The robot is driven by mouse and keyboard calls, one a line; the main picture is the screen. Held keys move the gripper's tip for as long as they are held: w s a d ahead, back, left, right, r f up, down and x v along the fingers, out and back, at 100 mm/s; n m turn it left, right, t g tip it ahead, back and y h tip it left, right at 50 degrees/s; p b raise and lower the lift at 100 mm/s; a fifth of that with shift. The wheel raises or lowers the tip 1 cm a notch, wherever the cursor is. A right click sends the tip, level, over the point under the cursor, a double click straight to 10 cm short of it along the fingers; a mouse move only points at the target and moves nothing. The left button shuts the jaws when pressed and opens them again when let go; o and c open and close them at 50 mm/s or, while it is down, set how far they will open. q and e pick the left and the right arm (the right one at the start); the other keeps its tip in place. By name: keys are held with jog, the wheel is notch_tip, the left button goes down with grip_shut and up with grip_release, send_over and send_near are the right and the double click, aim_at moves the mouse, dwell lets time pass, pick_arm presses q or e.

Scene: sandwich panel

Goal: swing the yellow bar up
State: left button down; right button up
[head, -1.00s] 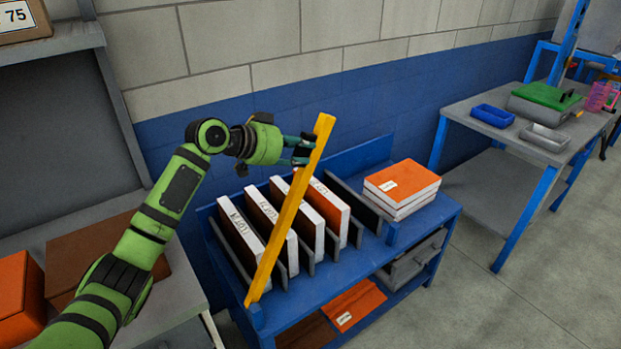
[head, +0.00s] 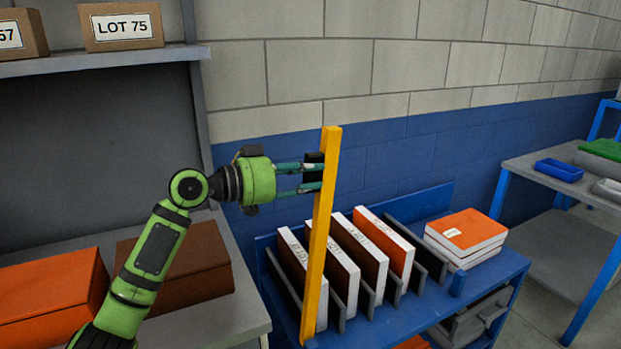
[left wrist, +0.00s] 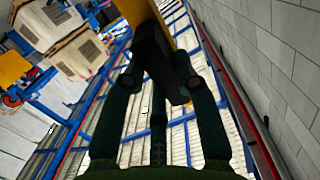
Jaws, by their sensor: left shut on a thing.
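The yellow bar (head: 318,240) stands nearly upright in the head view. My right gripper is not in view.
White-edged panels (head: 345,270) stand in the rack's slots behind the bar, and an orange-topped stack (head: 466,232) lies at its right. A grey bench with brown (head: 185,262) and orange boxes (head: 50,300) is at the left. A grey table (head: 535,170) stands at the right.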

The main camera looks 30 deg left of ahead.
pick_arm(q)
jog(key=shift+r, duration=0.1)
jog(key=c, duration=1)
grip_release()
jog(key=shift+o, duration=0.3)
jog(key=v, duration=1.2)
jog(key=shift+d, duration=0.1)
